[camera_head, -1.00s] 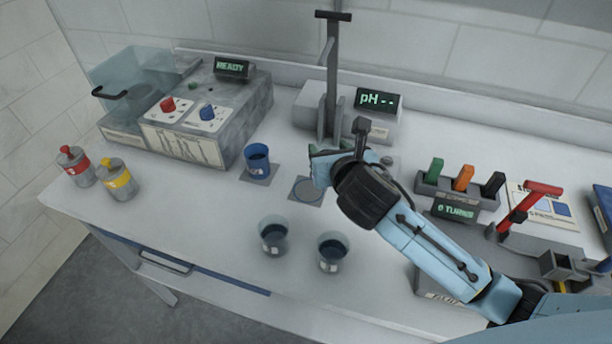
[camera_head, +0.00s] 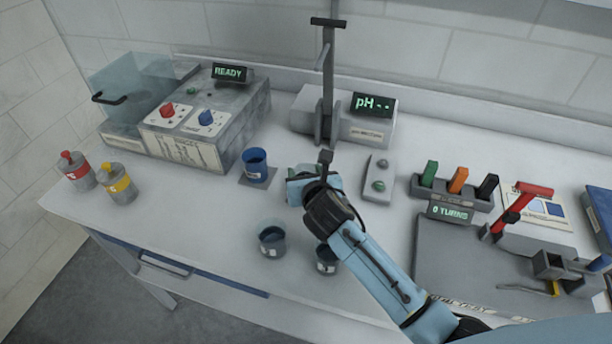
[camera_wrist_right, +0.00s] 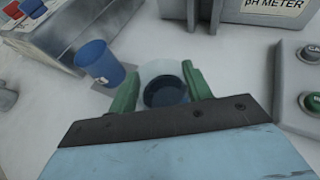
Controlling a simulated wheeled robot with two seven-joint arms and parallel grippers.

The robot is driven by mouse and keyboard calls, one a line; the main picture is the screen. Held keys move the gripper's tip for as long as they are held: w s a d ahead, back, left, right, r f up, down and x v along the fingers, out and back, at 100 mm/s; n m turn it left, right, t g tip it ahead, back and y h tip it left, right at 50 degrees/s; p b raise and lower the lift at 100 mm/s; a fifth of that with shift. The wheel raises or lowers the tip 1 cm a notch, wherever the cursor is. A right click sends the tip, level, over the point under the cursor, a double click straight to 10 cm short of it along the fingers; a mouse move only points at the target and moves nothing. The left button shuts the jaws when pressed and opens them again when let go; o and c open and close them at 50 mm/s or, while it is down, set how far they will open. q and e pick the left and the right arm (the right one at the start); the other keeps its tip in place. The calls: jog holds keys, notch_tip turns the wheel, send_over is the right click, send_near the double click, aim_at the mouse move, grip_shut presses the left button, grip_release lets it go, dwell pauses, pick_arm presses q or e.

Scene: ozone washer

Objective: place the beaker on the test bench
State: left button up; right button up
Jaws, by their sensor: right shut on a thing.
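My right gripper (camera_head: 298,183) is shut on a clear beaker of dark liquid, which shows between its green fingers in the right wrist view (camera_wrist_right: 166,91). In the head view the gripper and wrist mostly hide this beaker. The gripper is over the middle of the white test bench (camera_head: 215,225), right of a blue beaker (camera_head: 256,167) on a grey square pad. I cannot tell whether the held beaker touches the bench. Two more beakers with dark liquid stand nearer the front, one clear of the arm (camera_head: 271,242) and one (camera_head: 326,260) beside my forearm. My left gripper is out of view.
A pH meter (camera_head: 368,132) with a tall stand is behind the gripper, and a button box (camera_head: 379,181) is to its right. A grey ozone unit (camera_head: 235,100) and two bottles (camera_head: 118,184) stand left. The bench's front left is clear.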

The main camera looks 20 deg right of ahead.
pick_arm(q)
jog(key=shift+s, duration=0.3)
pick_arm(e)
jog(key=shift+f, duration=0.1)
jog(key=shift+f, duration=0.2)
jog(key=o, duration=1.2)
jog(key=shift+c, duration=0.2)
jog(key=shift+r, duration=0.15)
pick_arm(q)
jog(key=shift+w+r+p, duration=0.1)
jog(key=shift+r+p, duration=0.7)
jog(key=shift+p, duration=0.1)
pick_arm(e)
jog(key=v, duration=1.2)
jog(key=shift+d, duration=0.1)
